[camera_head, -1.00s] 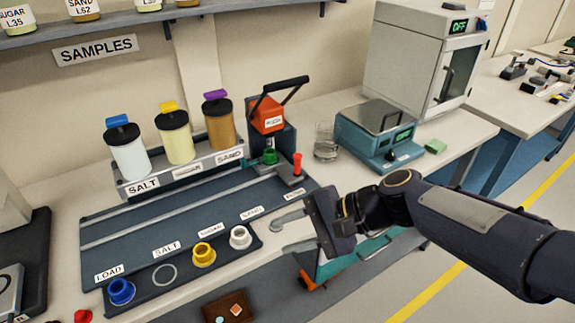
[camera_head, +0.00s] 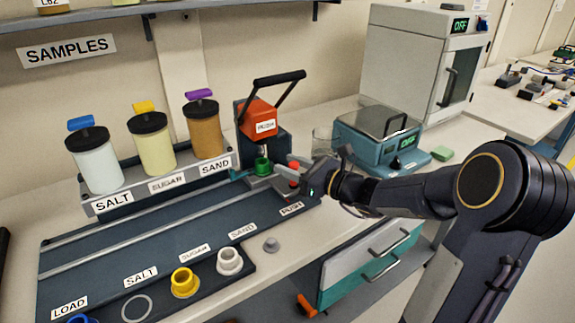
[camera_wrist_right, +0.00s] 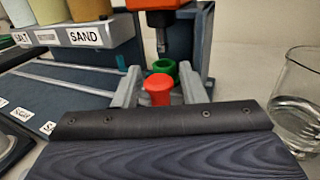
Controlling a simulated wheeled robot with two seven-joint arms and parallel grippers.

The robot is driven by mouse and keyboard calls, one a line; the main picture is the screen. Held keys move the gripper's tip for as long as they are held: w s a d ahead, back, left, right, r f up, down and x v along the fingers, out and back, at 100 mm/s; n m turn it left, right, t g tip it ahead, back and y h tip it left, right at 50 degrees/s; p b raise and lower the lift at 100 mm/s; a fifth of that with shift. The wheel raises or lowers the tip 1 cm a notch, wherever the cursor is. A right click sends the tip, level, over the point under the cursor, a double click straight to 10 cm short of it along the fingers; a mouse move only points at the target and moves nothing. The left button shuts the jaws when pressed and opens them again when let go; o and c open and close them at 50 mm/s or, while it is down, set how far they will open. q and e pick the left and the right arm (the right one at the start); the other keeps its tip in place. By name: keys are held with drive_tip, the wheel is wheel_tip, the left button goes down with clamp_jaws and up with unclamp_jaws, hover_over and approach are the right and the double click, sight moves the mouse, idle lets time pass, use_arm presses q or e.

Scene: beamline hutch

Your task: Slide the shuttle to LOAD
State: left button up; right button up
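The shuttle (camera_head: 258,180) is at the right end of the dark track, under the orange press, and carries a green cup (camera_head: 262,165). Its red knob (camera_head: 294,165) stands upright at the near right side. My right gripper (camera_head: 290,172) is at the knob. In the right wrist view the red knob (camera_wrist_right: 158,90) is between the two grey fingers of my right gripper (camera_wrist_right: 158,84), with a small gap on each side. The green cup (camera_wrist_right: 165,68) is just beyond it. The LOAD label (camera_head: 69,307) is at the track's left end. My left gripper is not in view.
The orange press (camera_head: 262,120) stands over the cup. Salt, sugar and sand hoppers (camera_head: 152,145) line the back of the track (camera_head: 130,240). A glass beaker (camera_wrist_right: 298,100) is close to the right of my gripper. The scale (camera_head: 378,140) stands farther right. The track's middle looks clear.

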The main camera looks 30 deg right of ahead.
drive_tip(key=shift+w+a, duration=0.3)
drive_tip(key=shift+w, duration=0.15)
drive_tip(key=shift+c, duration=0.4)
clamp_jaws()
